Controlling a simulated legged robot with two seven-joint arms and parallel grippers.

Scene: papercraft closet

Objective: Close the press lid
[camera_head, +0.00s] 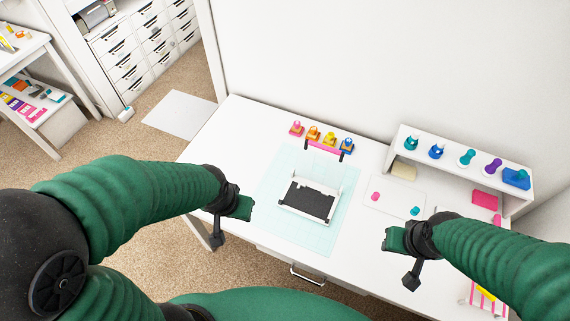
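The press (307,201) stands on a pale mint mat (319,236) on the white table. It has a white frame and a dark flat bed. Its lid (323,150) appears raised at the back, with a pink bar handle and dark ends. My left gripper (243,207) is left of the press, apart from it, over the table's front-left edge. My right gripper (391,240) is right of the press, over the table and apart from the lid. Both look empty, but their finger gaps are too small to make out.
Several colored stamps (313,133) stand behind the lid. A white shelf (460,160) at the right holds several knobbed pieces. A white sheet (394,196) with small pink and teal pieces lies right of the press. The table's left part is clear.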

